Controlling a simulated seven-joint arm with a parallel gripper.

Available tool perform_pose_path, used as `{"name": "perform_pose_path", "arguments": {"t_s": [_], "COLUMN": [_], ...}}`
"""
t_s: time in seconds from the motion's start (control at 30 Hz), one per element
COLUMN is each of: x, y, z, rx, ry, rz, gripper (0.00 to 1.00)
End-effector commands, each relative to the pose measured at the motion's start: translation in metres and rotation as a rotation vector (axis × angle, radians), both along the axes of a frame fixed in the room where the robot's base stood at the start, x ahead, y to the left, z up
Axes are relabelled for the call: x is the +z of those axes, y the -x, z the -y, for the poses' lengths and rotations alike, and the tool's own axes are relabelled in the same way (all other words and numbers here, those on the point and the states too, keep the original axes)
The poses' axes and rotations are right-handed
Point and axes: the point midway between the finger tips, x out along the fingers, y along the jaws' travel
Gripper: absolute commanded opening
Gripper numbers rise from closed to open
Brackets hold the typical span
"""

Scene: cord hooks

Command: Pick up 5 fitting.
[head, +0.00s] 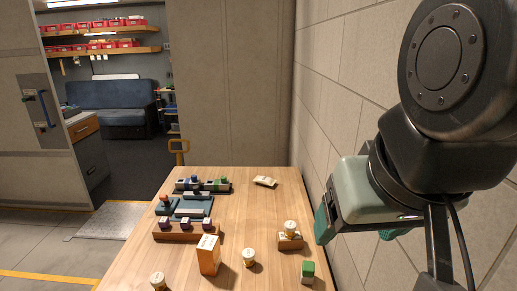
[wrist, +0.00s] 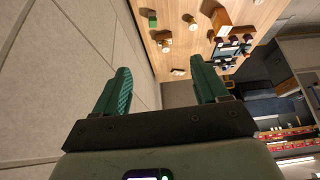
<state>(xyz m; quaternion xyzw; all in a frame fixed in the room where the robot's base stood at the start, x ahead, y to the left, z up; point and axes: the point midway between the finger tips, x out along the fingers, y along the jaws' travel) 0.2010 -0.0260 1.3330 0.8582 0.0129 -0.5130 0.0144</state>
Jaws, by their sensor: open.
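Small cream fittings stand on the wooden table: one near the front middle (head: 249,258), one at the front left (head: 158,281), and one on a wooden block (head: 290,229) at the right. A flat cream piece (head: 264,181) lies towards the back. Any numbers on them are too small to read, so I cannot tell which is the 5 fitting. My gripper (head: 322,224) is raised to the right of the table, by the wall, apart from all of these. In the wrist view its green fingers (wrist: 163,66) are spread with nothing between them.
An orange box (head: 208,256) and a green-topped block (head: 307,273) stand near the front. A wooden rack with purple pieces (head: 184,233), a blue tray (head: 190,210) and a dark rack (head: 203,187) fill the left side. A block wall (head: 340,90) runs close at the right.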

Motion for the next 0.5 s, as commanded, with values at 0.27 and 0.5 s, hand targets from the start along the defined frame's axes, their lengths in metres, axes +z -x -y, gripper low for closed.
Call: {"name": "perform_pose_path", "arguments": {"t_s": [0.27, 0.5], "x": [-0.005, -0.034], "y": [-0.007, -0.049], "z": [-0.007, -0.058], "rx": [-0.010, -0.111], "ry": [-0.043, -0.342], "rz": [-0.043, -0.300], "gripper": [0.73, 0.73]}}
